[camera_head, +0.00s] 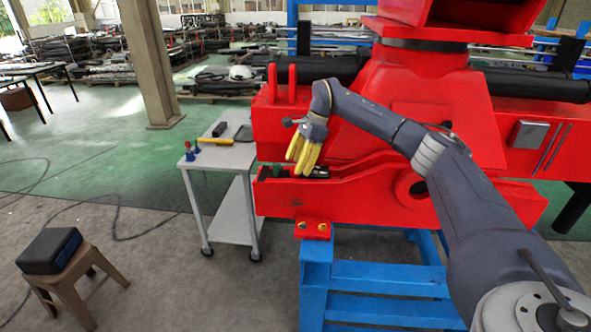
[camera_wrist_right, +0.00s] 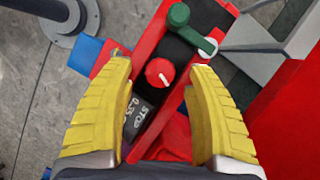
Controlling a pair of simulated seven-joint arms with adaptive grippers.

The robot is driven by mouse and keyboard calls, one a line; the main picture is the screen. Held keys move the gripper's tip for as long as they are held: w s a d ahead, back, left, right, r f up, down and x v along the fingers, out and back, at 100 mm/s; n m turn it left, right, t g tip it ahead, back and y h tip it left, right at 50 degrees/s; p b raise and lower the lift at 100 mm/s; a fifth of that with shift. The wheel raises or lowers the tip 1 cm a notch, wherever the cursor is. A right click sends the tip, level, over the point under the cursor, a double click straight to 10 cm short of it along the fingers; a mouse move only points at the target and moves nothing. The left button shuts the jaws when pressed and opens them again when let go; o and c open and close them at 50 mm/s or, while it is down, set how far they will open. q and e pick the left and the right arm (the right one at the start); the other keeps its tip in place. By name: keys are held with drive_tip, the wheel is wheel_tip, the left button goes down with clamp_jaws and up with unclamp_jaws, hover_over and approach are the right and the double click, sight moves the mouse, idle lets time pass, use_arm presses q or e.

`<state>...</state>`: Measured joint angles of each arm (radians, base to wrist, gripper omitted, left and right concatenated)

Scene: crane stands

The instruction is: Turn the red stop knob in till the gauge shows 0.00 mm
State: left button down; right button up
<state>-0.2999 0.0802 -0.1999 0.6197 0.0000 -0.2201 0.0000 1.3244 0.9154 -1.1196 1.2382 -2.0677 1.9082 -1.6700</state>
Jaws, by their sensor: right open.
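The red stop knob (camera_wrist_right: 159,72) has a white pointer mark and sits on a black block in a red channel in the right wrist view. Beside it is a dark gauge display (camera_wrist_right: 138,116) marked STOP; its digits look like 0.55 or 0.35, too blurred to be sure. My right gripper (camera_wrist_right: 161,69) has yellow fingers, open on either side of the knob, with gaps between the fingers and the knob. In the head view the right gripper (camera_head: 300,170) points down at the red beam, hiding the knob. My left gripper is in neither view.
A green-handled lever (camera_wrist_right: 190,28) stands close beyond the knob. The red crane beam (camera_head: 350,200) rests on a blue stand (camera_head: 385,290). A grey cart (camera_head: 225,155) with tools stands left of the beam. A brown stool (camera_head: 75,285) carries a dark box (camera_head: 50,250).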

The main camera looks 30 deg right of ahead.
drive_tip(key=shift+x, duration=1.1)
drive_tip(key=shift+o, duration=0.2)
clamp_jaws()
